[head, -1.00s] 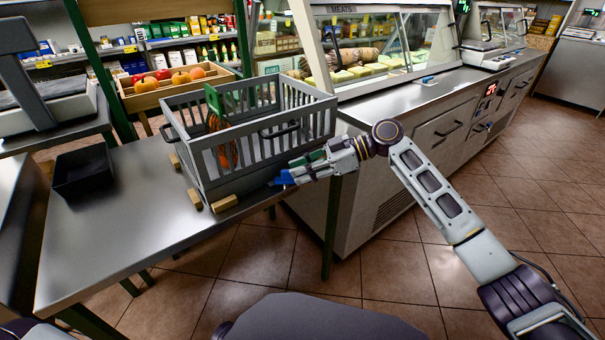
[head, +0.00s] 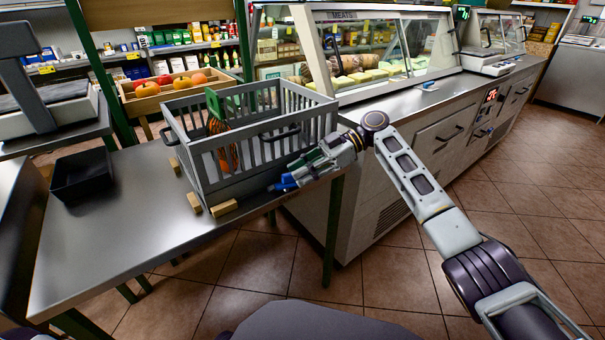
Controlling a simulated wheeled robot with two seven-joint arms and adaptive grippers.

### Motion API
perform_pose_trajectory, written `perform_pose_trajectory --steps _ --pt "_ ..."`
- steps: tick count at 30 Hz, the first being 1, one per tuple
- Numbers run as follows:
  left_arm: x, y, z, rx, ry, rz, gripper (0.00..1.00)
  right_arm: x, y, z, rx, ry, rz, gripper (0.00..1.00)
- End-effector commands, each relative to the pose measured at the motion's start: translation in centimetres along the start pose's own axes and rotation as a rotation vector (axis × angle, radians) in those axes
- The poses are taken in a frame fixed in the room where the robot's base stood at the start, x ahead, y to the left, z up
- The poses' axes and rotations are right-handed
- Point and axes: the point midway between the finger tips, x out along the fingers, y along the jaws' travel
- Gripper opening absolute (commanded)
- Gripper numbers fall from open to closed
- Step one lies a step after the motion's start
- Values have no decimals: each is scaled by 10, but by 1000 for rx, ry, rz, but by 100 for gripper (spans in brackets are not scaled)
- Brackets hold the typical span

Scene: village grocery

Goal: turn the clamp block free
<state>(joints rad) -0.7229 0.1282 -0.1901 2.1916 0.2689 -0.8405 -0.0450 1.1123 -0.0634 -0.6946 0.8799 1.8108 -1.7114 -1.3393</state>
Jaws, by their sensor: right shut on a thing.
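A small blue piece (head: 287,183), which looks like the clamp block, is at the table's right edge by the crate's front right corner. My right gripper (head: 293,178) is shut on it, coming in from the right, and the fingers hide part of it. A thin dark tip of the piece points left along the crate's base. The grey slatted crate (head: 240,186) stands on the metal table.
Wooden blocks (head: 224,208) and (head: 194,201) sit against the crate's near left corner, and another block (head: 174,165) by its left side. An orange item with a green top (head: 216,105) is in the crate. A black tray (head: 82,174) stands left. The table front is clear.

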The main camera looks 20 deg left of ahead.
Motion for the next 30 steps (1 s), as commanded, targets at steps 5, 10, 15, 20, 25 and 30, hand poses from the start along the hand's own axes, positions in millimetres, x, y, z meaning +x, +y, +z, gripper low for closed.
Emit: perform_pose_trajectory --steps 5,10,15,20,25,30 --pt "1 0 0 0 2 2 100 1 1 1 -7 -2 -25 0" --pt "2 0 0 -1 2 2 100 1 1 2 -10 -2 -33 0" --pt "2 1 0 -3 3 3 100 1 1 2 -11 -3 -36 0" --pt "2 2 0 -6 4 4 100 1 1 2 -11 -3 -36 0" --pt "2 2 0 -7 4 5 100 1 1 2 -11 -3 -36 31" --pt "2 2 0 -7 3 5 100 1 1 1 -12 -1 -35 36"
